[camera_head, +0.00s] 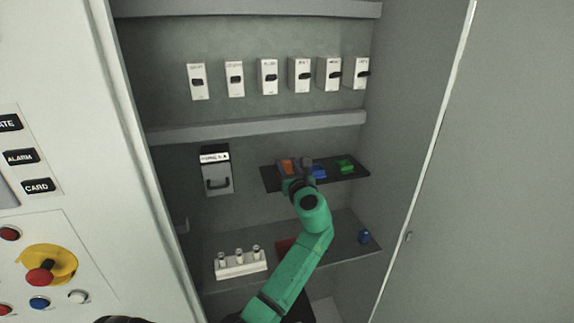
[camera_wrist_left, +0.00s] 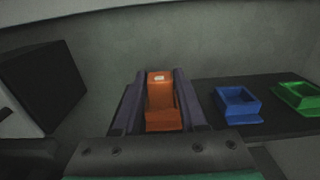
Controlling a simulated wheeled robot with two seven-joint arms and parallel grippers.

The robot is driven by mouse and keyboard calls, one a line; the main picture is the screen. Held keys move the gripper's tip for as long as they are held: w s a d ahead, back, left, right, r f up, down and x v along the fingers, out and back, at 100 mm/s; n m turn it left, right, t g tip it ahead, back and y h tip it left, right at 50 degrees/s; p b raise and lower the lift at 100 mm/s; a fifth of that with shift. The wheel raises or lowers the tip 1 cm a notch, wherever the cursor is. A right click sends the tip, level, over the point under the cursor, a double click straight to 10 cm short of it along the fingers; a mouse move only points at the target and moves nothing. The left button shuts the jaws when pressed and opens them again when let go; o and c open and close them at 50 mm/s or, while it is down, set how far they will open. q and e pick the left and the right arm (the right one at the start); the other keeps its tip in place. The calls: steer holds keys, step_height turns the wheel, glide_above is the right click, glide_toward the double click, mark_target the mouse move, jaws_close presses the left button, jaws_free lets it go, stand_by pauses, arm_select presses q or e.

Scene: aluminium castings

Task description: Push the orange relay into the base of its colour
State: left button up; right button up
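The orange relay (camera_wrist_left: 159,92) is a tall block with a small white mark on top, in the middle of the left wrist view. The fingers of my left gripper (camera_wrist_left: 160,88) lie close along both its sides and appear shut on it. The orange base (camera_wrist_left: 164,122) shows just below and in front of the relay, in line with it. How deep the relay sits in the base I cannot tell. In the head view my left gripper (camera_head: 297,181) is at the dark shelf, beside an orange part (camera_head: 287,166), and hides some of it.
A blue base (camera_wrist_left: 237,103) and a green base (camera_wrist_left: 299,96) stand to the right on the dark shelf (camera_head: 355,172). A lower shelf holds a white rack (camera_head: 240,267) and a blue piece (camera_head: 364,237). Cabinet walls close in both sides.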

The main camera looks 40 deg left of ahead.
arm_select(q)
steer(key=shift+o, duration=1.3)
steer(key=b+v, duration=0.4)
steer(key=v, duration=1)
steer(key=shift+d, duration=0.25)
steer(key=shift+s+r, duration=0.1)
steer(key=shift+s, duration=0.05)
